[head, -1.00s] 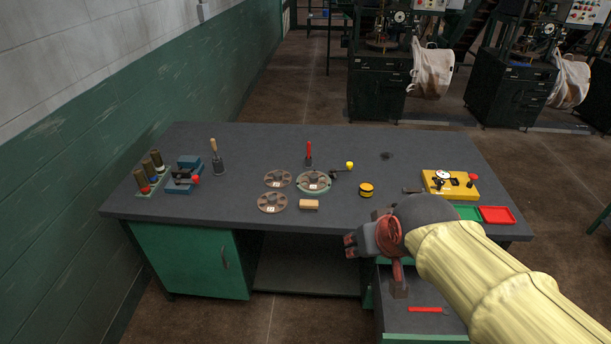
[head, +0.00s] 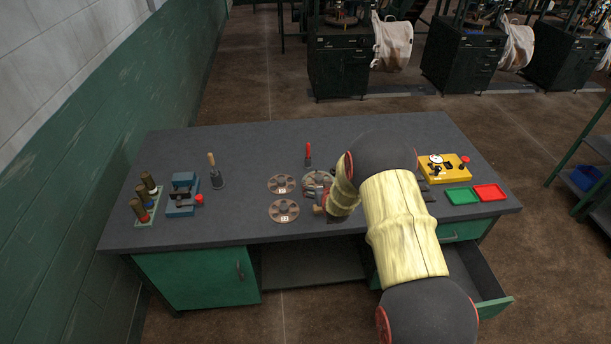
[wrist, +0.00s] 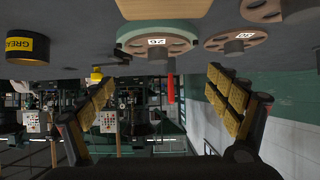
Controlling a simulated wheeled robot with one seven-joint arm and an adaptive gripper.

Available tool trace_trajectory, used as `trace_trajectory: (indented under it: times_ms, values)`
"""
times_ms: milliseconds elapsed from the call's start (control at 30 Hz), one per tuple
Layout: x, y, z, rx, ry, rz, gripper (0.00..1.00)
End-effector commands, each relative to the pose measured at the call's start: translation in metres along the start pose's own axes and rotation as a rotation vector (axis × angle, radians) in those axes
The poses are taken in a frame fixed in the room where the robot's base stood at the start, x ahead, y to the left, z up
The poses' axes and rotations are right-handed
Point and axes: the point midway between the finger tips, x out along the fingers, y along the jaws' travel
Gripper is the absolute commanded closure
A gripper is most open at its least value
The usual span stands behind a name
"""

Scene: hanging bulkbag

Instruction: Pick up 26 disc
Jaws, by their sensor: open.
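Three brown discs with holes lie on the grey bench. Two lie flat at the left: a rear disc (head: 283,184) and a front disc (head: 284,211). The third disc (head: 316,178) is partly hidden behind my arm. In the wrist view, a disc whose label appears to read 26 (wrist: 157,43) sits on a round green base (wrist: 124,36); another labelled disc (wrist: 236,40) lies to its right. My gripper (wrist: 160,98) is open and empty, its padded fingers spread on either side of the picture below the discs. In the head view, my gripper (head: 322,201) is low beside the third disc.
A wooden block (wrist: 166,8) and a grease tin (wrist: 27,47) are close by in the wrist view. A red-handled tool (head: 308,153) stands behind the discs. A yellow gauge box (head: 444,168) and green and red trays (head: 489,192) are at the right. A drawer (head: 475,290) is open.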

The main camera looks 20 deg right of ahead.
Motion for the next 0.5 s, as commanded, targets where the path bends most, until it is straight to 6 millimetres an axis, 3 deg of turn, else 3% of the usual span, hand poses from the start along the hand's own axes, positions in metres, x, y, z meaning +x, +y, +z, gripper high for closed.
trace_trajectory:
  times_ms: [133,500]
  values:
    - [0.009,0.006,0.009,0.004,0.017,0.007,0.00]
    - [0.044,0.007,0.008,0.004,0.018,0.006,0.00]
